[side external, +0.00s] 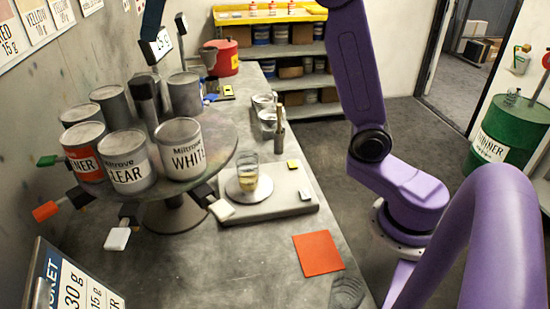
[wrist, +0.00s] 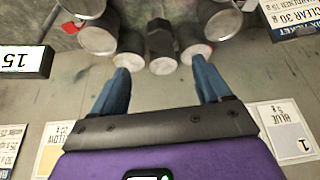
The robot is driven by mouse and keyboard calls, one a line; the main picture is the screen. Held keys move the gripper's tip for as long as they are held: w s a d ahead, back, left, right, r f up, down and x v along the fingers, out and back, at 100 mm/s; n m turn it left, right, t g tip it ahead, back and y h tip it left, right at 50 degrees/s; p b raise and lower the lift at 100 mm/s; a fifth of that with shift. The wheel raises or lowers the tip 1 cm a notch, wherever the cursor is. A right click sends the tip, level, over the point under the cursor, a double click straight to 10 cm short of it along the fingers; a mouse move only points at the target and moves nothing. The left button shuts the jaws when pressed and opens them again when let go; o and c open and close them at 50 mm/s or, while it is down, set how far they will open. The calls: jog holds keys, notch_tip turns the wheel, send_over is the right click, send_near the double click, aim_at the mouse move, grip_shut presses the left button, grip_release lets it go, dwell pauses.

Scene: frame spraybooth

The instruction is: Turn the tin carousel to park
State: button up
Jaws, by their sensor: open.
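The tin carousel (side external: 221,163) is a round grey turntable on a pedestal at the left of the bench. It carries several tins, among them an orange-labelled tin (side external: 86,160), a CLEAR tin (side external: 128,170) and a WHITE tin (side external: 181,157) at the front. Coloured tabs stick out below its rim. A dark post (side external: 147,100) rises from it. My gripper (wrist: 160,70) is open and empty in the wrist view, its blue fingers apart, with a dark faceted post (wrist: 161,38) and tin tops beyond them. In the side view the gripper is mostly out of frame. No park mark is readable.
An orange square (side external: 318,252) lies near the bench front. A small numbered sign (side external: 159,45) and a red can (side external: 221,57) are behind. A label board (side external: 70,280) stands front left.

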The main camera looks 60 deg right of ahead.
jog(key=v, duration=0.6)
jog(key=s+a+f+n+t+h, duration=0.1)
jog(key=s+a+f, duration=0.3)
jog(key=s+f, duration=0.35)
jog(key=s+a+f+n+t+h, duration=0.1)
jog(key=s+a+f+n+t, duration=0.1)
jog(key=s+a+f, duration=0.55)
jog(key=s+d+f+n+g, duration=0.1)
jog(key=s+d+f+g, duration=0.1)
jog(key=s+d+f, duration=0.6)
jog(key=shift+s+d+f+g, duration=0.35)
jog(key=shift+d+f, duration=0.65)
jog(key=shift+f, duration=0.75)
jog(key=shift+s+d, duration=0.1)
jog(key=s+d+f+m+g+h, duration=0.1)
jog(key=s+d+f+g, duration=0.2)
jog(key=s+d+f, duration=0.2)
jog(key=s+d, duration=0.2)
jog(key=shift+s+d+f, duration=0.2)
jog(key=shift+d+f, duration=0.05)
jog(key=shift+d, duration=0.05)
